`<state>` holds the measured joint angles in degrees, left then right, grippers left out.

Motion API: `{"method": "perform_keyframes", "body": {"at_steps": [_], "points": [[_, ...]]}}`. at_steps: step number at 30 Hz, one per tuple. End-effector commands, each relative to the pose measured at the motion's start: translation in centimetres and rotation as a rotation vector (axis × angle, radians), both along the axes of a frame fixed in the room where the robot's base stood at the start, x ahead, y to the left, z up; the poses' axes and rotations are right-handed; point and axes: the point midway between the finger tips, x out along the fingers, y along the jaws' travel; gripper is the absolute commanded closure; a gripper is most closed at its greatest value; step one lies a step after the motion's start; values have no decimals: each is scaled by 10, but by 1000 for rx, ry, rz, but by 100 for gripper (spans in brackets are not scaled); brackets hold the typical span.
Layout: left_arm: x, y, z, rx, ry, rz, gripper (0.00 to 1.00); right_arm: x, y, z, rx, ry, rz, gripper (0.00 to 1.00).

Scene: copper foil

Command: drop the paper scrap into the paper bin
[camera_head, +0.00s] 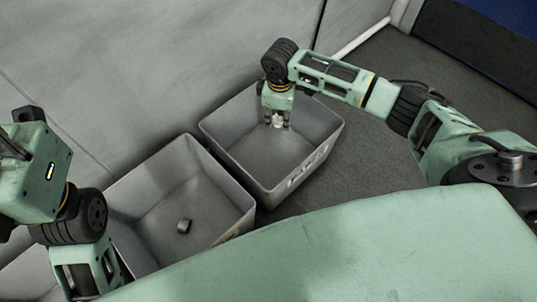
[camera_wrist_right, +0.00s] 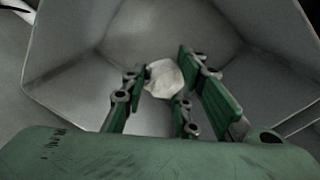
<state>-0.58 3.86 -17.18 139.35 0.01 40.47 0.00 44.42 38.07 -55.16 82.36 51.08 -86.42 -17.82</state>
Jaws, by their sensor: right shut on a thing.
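The paper scrap (camera_head: 277,121) is a small, crumpled, whitish piece. My right gripper (camera_head: 276,119) is shut on it and points down inside the opening of the paper bin (camera_head: 236,150), a grey open box with a label on its front. In the right wrist view the scrap (camera_wrist_right: 163,79) sits between the fingers of the right gripper (camera_wrist_right: 165,85), with the bin's grey walls and floor around and beyond it. My left arm shows at the left of the head view, but its fingers do not show.
A grey wall (camera_head: 140,65) rises behind the bins. Dark floor (camera_head: 385,155) lies open to the right.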

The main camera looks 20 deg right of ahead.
Motion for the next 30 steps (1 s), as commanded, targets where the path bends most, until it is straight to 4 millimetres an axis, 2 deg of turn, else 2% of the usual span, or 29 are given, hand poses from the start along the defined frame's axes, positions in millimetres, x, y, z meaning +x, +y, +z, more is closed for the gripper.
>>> {"method": "perform_keyframes", "body": {"at_steps": [11,12,19,30], "points": [[-1,-1,2,2,-11,0,60,0,0,-2,-1,-1,0,81],[-1,-1,2,2,-11,0,60,0,0,-2,-1,-1,0,70],[-1,-1,2,2,-12,0,60,0,0,-2,-1,-1,0,51],[-1,0,2,0,-10,0,60,0,0,3,1,-2,0,51]]}}
